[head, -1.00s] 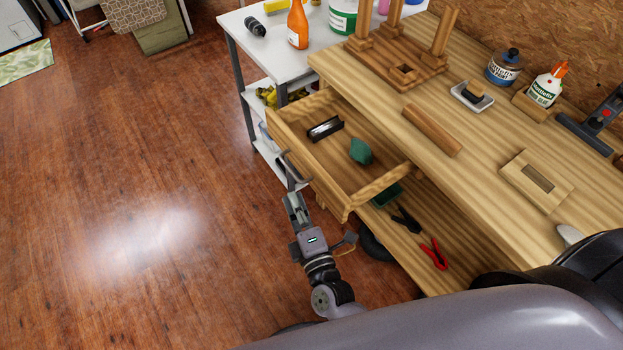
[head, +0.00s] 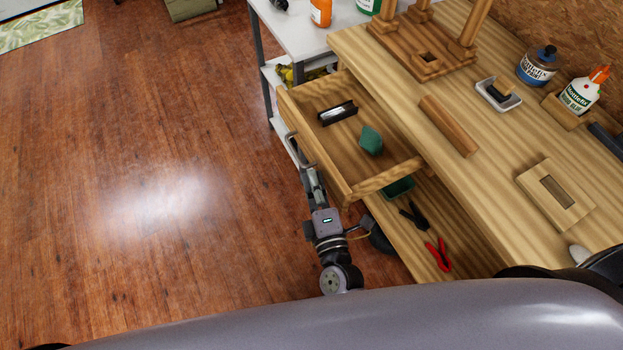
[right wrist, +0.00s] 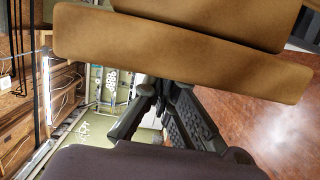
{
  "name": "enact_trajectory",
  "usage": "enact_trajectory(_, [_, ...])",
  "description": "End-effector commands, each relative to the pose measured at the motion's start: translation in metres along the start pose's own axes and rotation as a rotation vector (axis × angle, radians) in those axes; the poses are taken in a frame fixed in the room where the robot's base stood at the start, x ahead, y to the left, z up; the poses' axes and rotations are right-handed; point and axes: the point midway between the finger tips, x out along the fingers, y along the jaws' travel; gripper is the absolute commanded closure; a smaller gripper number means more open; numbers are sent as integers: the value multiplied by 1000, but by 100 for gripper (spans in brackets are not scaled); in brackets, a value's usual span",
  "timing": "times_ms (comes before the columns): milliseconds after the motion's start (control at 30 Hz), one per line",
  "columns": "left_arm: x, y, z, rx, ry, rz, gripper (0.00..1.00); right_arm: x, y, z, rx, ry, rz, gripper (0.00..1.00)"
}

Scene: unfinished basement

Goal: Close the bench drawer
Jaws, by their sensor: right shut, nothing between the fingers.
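The bench drawer (head: 331,169) is pulled out from the light wooden workbench (head: 489,180). Its front faces lower left and carries a grey bar handle (head: 294,151). Inside lie a dark block with a pale side (head: 338,113) and a green lump (head: 371,140). My right gripper (head: 309,174) is shut and empty, right by the drawer front just below the handle; I cannot tell whether it touches. In the right wrist view my dark gripper fingers (right wrist: 163,112) show under large brown wooden panels (right wrist: 180,55). My left gripper is not in view.
A lower shelf (head: 455,261) under the drawer holds black pliers (head: 412,215), red pliers (head: 438,254) and a green tray (head: 399,188). A white side table (head: 298,38) stands beyond the drawer. The floor (head: 150,140) at left is clear.

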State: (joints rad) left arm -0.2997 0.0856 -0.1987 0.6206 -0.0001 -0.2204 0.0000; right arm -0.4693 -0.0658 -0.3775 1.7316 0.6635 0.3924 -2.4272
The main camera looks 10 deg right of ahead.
Motion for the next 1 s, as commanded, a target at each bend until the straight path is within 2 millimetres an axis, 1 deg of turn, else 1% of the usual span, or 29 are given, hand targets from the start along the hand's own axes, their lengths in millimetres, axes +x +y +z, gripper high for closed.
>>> enact_trajectory(167, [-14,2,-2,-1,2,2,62,7,4,26,-5,0,1,100])
enact_trajectory(267, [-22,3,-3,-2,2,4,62,12,5,47,-6,1,1,100])
enact_trajectory(400, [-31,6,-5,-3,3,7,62,21,4,81,-6,0,1,100])
enact_trajectory(600, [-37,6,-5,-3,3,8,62,32,2,126,-5,0,2,100])
enact_trajectory(700, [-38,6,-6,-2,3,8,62,36,1,145,-4,0,0,100])
enact_trajectory(800, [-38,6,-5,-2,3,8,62,40,1,160,-2,-1,1,100])
enact_trajectory(1000, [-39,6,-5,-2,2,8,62,45,0,179,-1,-1,0,100])
